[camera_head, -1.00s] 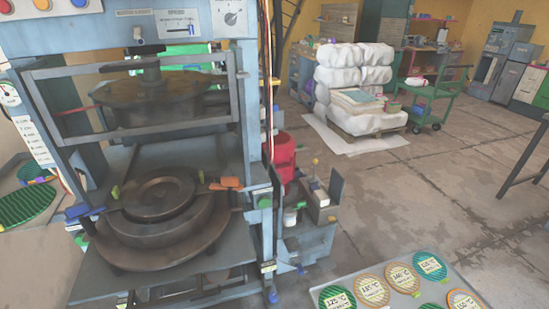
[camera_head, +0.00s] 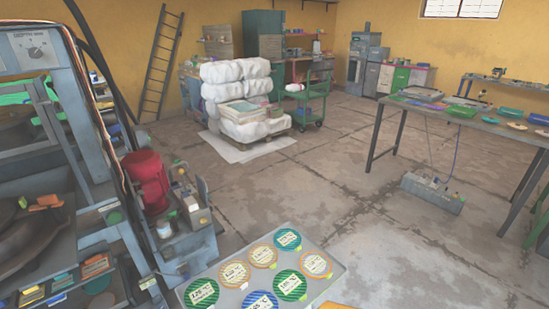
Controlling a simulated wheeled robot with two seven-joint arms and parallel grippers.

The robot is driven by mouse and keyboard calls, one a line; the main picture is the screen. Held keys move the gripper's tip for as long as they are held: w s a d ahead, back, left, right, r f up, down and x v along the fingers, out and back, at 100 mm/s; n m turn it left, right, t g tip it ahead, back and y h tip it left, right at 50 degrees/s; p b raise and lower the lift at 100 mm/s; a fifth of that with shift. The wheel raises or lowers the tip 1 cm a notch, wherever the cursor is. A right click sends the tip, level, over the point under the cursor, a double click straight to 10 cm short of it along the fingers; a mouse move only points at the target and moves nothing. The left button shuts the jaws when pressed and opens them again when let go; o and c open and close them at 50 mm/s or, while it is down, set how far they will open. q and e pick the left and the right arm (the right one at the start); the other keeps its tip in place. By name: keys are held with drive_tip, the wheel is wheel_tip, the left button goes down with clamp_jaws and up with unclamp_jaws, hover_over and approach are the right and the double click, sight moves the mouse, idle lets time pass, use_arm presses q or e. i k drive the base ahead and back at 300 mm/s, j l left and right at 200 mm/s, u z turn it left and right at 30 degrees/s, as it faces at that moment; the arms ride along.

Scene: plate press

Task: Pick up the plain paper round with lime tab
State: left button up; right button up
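I cannot pick out a plain paper round with a lime tab in this view. Several labelled rounds lie on a grey tray (camera_head: 322,258) at the bottom middle. They have green, orange or blue striped rims and pale labels with temperatures, such as a green round (camera_head: 288,239) and an orange round (camera_head: 316,263). Small coloured items, too far to read, lie on the long table (camera_head: 473,116) at the right. Neither of my grippers is in view.
The press (camera_head: 52,75) stands at the left edge, with a red cylinder (camera_head: 146,180) beside it. A stack of white sacks (camera_head: 222,98) and a green cart (camera_head: 309,100) stand farther back. A grey box (camera_head: 432,193) lies on the floor. The middle floor is clear.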

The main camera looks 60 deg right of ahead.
sight(262, 255)
drive_tip(key=k+l+u, duration=0.1)
drive_tip(key=l, duration=0.35)
drive_tip(key=k+l+u, duration=0.15)
drive_tip(key=l, duration=0.35)
drive_tip(key=k+l+u, duration=0.1)
drive_tip(key=k+l, duration=0.2)
drive_tip(key=k+l+u, duration=0.1)
drive_tip(key=l, duration=0.45)
drive_tip(key=k+l+u, duration=0.1)
drive_tip(key=k+l, duration=0.25)
drive_tip(key=l+u, duration=0.1)
drive_tip(key=l, duration=0.3)
drive_tip(key=k+l+u, duration=0.1)
drive_tip(key=l, duration=0.3)
drive_tip(key=k+l+u, duration=0.1)
drive_tip(key=l, duration=0.3)
drive_tip(key=k+l+u, duration=0.1)
drive_tip(key=l, duration=0.3)
